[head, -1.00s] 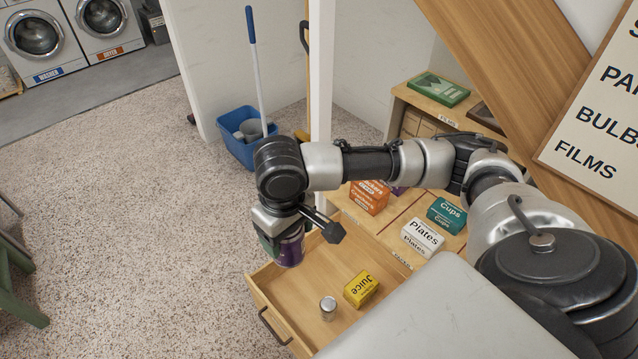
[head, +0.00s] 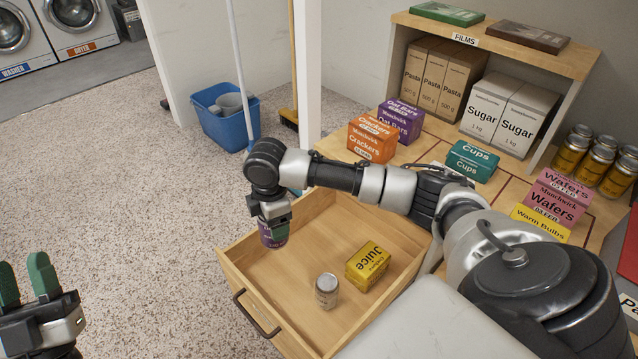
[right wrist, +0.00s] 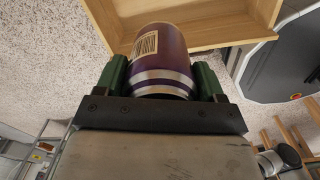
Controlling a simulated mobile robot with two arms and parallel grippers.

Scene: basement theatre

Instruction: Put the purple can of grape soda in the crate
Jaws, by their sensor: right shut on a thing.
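The purple can (head: 272,236) hangs upright in my right gripper (head: 274,222), over the far left corner of the open wooden drawer. The right wrist view shows the can (right wrist: 165,52) between the two green fingers of that gripper (right wrist: 161,76), shut on its sides. Whether the can touches the drawer cannot be told. My left gripper (head: 26,280) is at the lower left edge, its two green fingers apart, with nothing between them. No crate can be made out in these views.
The open drawer (head: 300,318) holds a yellow juice box (head: 368,265) and a small silver-lidded jar (head: 327,291). Boxes, including orange crackers (head: 372,139), and several cans stand on the shelf unit at right. A blue bucket (head: 226,119) stands behind. The speckled floor at left is open.

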